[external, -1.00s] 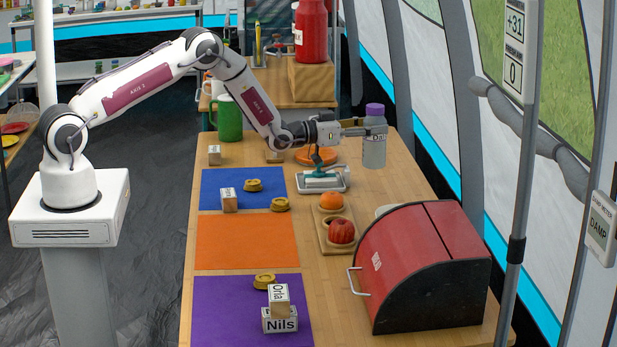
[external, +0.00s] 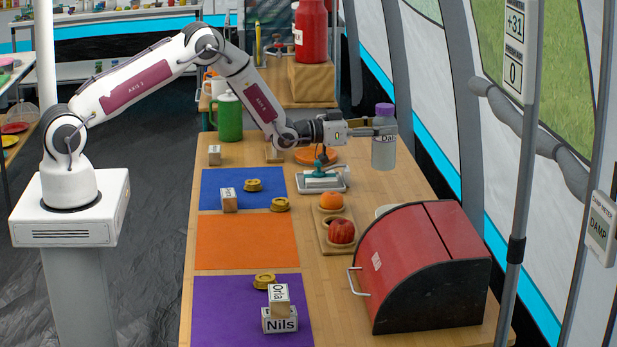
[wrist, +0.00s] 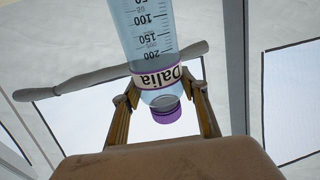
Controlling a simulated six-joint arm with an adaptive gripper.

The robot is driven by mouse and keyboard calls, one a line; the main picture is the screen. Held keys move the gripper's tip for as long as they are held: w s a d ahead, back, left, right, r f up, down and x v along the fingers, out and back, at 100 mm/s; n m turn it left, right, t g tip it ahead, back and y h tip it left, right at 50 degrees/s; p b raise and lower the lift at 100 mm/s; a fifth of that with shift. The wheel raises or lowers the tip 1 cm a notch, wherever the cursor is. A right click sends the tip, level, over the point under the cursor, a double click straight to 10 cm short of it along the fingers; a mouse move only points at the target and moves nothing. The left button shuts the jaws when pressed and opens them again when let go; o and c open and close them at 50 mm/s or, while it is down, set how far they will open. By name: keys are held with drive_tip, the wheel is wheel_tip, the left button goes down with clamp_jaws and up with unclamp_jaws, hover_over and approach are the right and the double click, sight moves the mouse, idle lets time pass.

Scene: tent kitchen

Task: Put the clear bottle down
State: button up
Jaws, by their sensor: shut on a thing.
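The clear bottle (external: 384,152) has a purple cap and a white label band reading "Dalia". It is upright in the external view, at the table's far right edge, and looks held in the air; I cannot tell how far above the table. My gripper (external: 383,131) is shut around it just below the cap. In the wrist view the bottle (wrist: 150,45) shows its measuring marks, with the gripper fingers (wrist: 160,100) on both sides at the label.
The wooden table (external: 390,190) has bare wood in front of the bottle. A butter dish (external: 322,183), an orange disc (external: 330,157), a fruit board (external: 325,235) and a red bread box (external: 420,260) stand nearby. Blue, orange and purple mats lie left.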

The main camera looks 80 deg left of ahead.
drive_tip(key=s+d, duration=0.6)
drive_tip(key=d, duration=0.6)
drive_tip(key=s+n+y, duration=0.1)
drive_tip(key=s, duration=0.7)
drive_tip(key=shift+a+r+y, duration=0.2)
drive_tip(key=shift+a+y, duration=0.1)
drive_tip(key=shift+y, duration=0.1)
drive_tip(key=shift+f, duration=2.95)
drive_tip(key=shift+f, duration=2.05)
drive_tip(key=shift+f, duration=0.25)
